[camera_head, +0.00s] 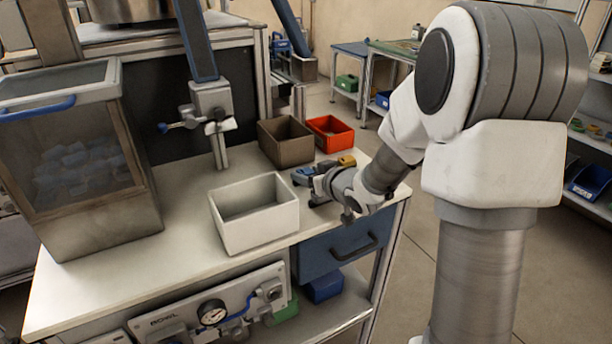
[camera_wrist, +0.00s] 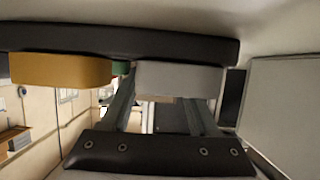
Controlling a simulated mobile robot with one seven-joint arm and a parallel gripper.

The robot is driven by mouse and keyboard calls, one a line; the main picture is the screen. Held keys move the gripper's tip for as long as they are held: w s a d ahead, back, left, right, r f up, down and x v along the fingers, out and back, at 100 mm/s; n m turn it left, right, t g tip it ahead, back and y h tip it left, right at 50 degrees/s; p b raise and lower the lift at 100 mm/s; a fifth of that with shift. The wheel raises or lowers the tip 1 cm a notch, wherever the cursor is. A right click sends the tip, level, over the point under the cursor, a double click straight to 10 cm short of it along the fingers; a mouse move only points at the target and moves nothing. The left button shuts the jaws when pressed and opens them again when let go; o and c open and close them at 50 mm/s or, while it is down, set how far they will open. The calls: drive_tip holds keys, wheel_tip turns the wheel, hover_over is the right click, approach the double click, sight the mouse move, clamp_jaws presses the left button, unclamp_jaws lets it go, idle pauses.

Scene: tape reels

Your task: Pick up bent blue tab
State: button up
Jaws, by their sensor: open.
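A small blue piece (camera_head: 302,174), which looks like the bent blue tab, shows in the head view on the right part of the white worktop, just left of my gripper. Its bend is too small to make out. My gripper (camera_head: 316,186) is low over the worktop, right of the white bin, pointing left. It is open. I cannot tell whether it touches the blue piece. No blue tab can be made out in the wrist view, where a grey block and a dark bar fill much of the picture.
A white bin (camera_head: 255,228) stands close to the left of my gripper. A brown bin (camera_head: 286,152) and a red bin (camera_head: 331,142) stand behind. A yellow piece (camera_head: 347,161) lies beside my gripper and shows in the wrist view (camera_wrist: 60,70). A clear-sided hopper (camera_head: 75,205) stands left.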

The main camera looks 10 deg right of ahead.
clamp_jaws()
drive_tip(key=shift+r, duration=0.1)
